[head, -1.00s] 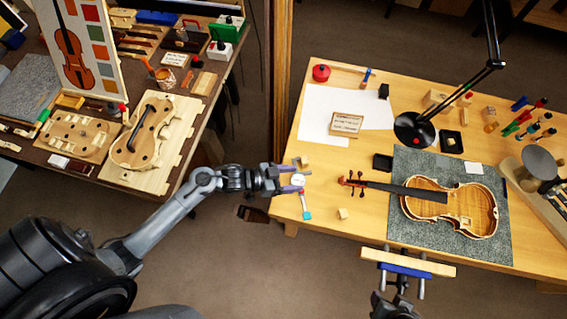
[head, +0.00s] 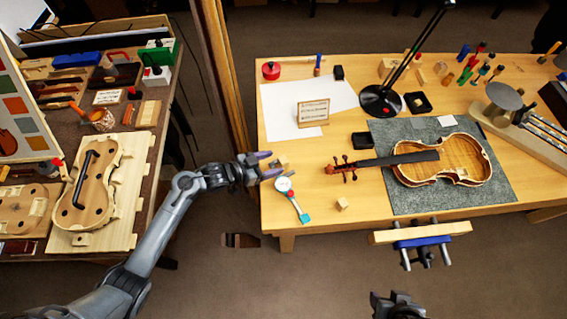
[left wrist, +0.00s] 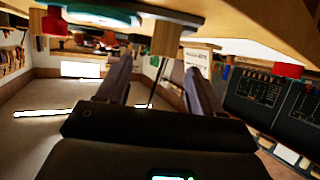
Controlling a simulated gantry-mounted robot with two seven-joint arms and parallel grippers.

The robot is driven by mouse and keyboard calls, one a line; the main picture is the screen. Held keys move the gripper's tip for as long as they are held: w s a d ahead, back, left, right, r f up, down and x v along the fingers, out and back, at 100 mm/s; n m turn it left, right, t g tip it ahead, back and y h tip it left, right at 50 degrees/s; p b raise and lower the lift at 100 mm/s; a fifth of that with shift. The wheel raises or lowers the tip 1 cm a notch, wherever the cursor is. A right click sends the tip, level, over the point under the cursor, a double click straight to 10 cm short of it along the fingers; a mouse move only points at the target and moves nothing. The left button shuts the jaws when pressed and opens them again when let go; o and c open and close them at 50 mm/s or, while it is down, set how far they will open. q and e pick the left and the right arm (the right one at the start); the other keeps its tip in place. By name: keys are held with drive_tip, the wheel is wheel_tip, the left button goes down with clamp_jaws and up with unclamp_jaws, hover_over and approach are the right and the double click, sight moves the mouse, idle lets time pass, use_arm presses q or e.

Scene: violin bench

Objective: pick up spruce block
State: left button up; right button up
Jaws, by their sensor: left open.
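A small pale wood block (head: 283,160) lies at the left edge of the right-hand bench. A second small pale block (head: 342,203) lies near the front edge; which one is spruce I cannot tell. My left gripper (head: 270,164) is open at the bench's left edge, its fingertips beside the first block. In the left wrist view a wood block (left wrist: 167,38) shows ahead between the two open fingers, and the gap looks empty. My right gripper (head: 396,303) is below the bench's front edge, its fingers unclear.
A dial gauge tool (head: 283,184) with a teal end lies just beside the left gripper. A violin (head: 450,165) lies on a grey mat (head: 405,202). A wood-and-blue clamp (head: 420,233) sits at the front edge. Bare bench shows around the second block.

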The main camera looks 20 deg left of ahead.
sight(281, 160)
use_arm(q)
drive_tip(key=shift+w+d+f, duration=0.35)
drive_tip(key=shift+w+f, duration=0.1)
drive_tip(key=shift+f+b+x, duration=0.2)
drive_tip(key=shift+b+x, duration=0.4)
drive_tip(key=shift+x, duration=1.65)
drive_tip(key=shift+a, duration=0.15)
drive_tip(key=c, duration=1.1)
drive_tip(key=shift+r, duration=0.15)
